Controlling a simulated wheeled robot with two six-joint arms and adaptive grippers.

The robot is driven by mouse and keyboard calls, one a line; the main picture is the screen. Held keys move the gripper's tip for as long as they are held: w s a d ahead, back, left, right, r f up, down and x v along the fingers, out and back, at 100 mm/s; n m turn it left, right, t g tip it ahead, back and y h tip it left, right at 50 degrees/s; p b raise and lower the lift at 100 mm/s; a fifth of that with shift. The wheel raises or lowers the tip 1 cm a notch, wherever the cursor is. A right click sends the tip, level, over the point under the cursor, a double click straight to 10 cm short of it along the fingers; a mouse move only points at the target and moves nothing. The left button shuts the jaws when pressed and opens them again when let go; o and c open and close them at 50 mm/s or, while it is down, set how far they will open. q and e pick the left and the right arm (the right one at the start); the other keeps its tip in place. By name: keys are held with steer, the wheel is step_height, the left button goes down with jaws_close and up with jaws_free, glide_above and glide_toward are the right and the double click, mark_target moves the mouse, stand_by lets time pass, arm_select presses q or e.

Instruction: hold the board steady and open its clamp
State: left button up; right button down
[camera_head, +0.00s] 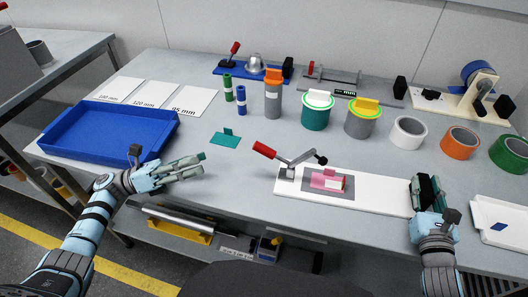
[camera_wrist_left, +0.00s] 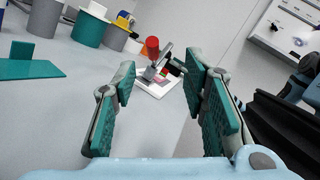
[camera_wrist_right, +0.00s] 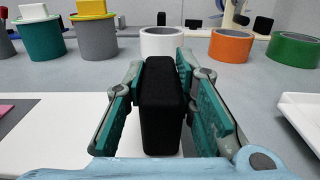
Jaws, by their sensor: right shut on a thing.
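The white board (camera_head: 385,201) lies along the table's front edge. A toggle clamp (camera_head: 292,163) stands at its left end, with its red handle (camera_head: 265,150) pointing left and its arm with a black tip reaching right, over the side of a pink piece (camera_head: 328,180) on a grey pad. My right gripper (camera_head: 425,192) is shut on the black block (camera_wrist_right: 162,105) at the board's right end. My left gripper (camera_head: 203,164) is open and empty over the table, left of the clamp. In the left wrist view the red handle (camera_wrist_left: 152,46) shows ahead between its fingers, apart from them.
A teal plate with an upright tab (camera_head: 226,139) lies behind my left gripper. A blue tray (camera_head: 108,132) is at the left. Several cans and tape rolls, including a white roll (camera_head: 408,132), stand behind the board. A white tray (camera_head: 500,222) sits at the right.

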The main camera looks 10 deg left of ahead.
mark_target(264, 150)
arm_select(q)
steer(key=shift+d+f+y, duration=0.15)
steer(key=shift+d+y, duration=0.15)
steer(key=d+n+y, duration=0.1)
steer(key=d+n+t+y, duration=0.1)
steer(key=d+n, duration=0.1)
steer(key=d+n+y, duration=0.1)
steer(key=d+n, duration=0.1)
steer(key=shift+d+r+t, duration=0.1)
steer(key=shift+r+t, duration=0.3)
steer(key=x, duration=1.2)
steer(key=shift+w, duration=0.15)
jaws_close()
